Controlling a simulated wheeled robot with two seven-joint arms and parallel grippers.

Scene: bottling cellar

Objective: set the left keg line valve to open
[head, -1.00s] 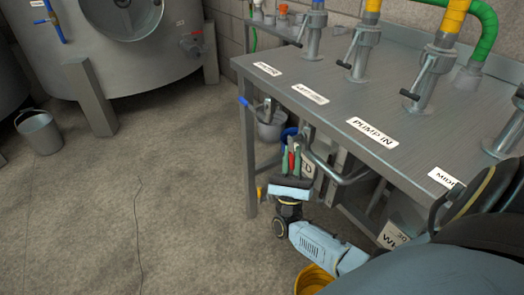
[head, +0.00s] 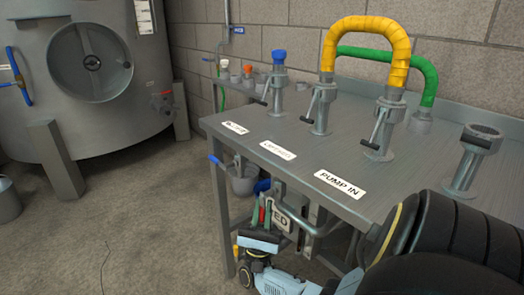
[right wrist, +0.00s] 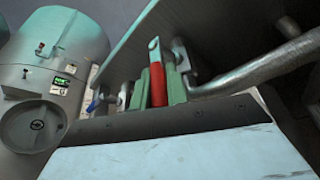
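My right gripper (head: 262,212) is low at the table's front edge in the head view. Its green fingers stand on either side of a red lever handle (right wrist: 157,85) and look closed against it. The handle points up, with a pale metal end above the fingers. A sign (head: 284,218) ending in "ED" hangs just right of the fingers, partly hidden. A grey pipe (right wrist: 265,62) runs off to the right of the lever. I cannot read which line this lever belongs to. My left gripper is not in view.
The metal table (head: 240,150) carries several upright ports with black-gripped levers. A yellow hose (head: 365,27) joins two of them; a "PUMP IN" label (head: 340,184) lies in front. A blue lever (head: 216,161) sits at the table's left corner.

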